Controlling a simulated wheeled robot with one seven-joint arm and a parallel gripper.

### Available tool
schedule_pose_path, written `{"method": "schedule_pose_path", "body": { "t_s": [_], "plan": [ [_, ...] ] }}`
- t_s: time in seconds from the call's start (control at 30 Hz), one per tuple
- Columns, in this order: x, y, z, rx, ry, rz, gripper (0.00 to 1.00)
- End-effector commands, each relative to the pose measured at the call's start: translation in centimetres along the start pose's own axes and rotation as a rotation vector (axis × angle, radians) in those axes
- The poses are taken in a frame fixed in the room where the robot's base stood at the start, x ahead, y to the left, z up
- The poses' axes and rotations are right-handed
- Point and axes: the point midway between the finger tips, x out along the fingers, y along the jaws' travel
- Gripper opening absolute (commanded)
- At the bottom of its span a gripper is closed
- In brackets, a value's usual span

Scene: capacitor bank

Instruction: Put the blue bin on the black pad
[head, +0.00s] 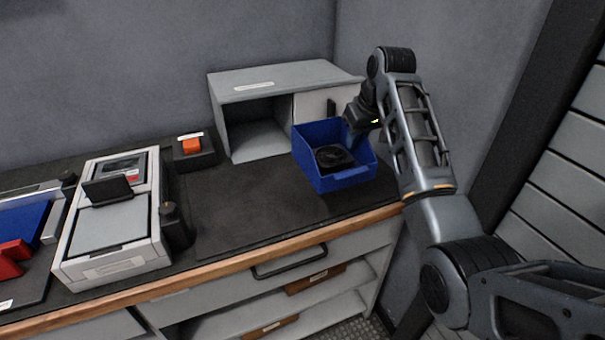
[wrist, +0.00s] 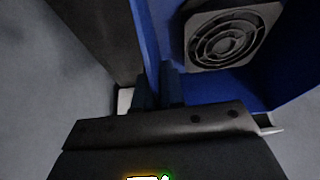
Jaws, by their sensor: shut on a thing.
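The blue bin (head: 347,181) is at the right part of the counter in the head view, upright or nearly so, with a dark fan (head: 334,158) inside. My gripper (head: 356,124) is shut on the bin's right back wall. In the wrist view the fingers (wrist: 158,88) pinch the blue wall (wrist: 152,40), and the fan (wrist: 222,38) shows inside the bin. The black pad (head: 235,205) lies flat on the counter, its bare part left of the bin. The bin is over the pad's right part; whether it touches the pad or hangs just above it, I cannot tell.
A grey open-fronted cabinet (head: 285,78) stands close behind the bin. A small black box with an orange button (head: 192,146) and a grey-white instrument (head: 110,225) stand to the left. A wooden edge (head: 250,258) runs along the counter front. The pad's left part is clear.

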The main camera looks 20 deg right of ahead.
Motion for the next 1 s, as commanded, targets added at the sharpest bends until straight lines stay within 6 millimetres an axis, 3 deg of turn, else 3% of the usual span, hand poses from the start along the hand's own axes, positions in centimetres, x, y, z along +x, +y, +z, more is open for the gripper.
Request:
{"method": "schedule_pose_path", "body": {
  "t_s": [0.3, 0.5, 0.67, 1.0],
  "plan": [
    [4.8, -5.4, -2.0, -0.004, -0.001, -0.001, 0.0],
    [7.2, -7.8, -2.9, -0.002, 0.001, 0.0, 0.0],
    [8.0, -8.4, -3.0, 0.0, 0.001, 0.001, 0.0],
    [11.4, -8.4, -1.6, 0.0, 0.001, 0.0, 0.0]
  ]
}}
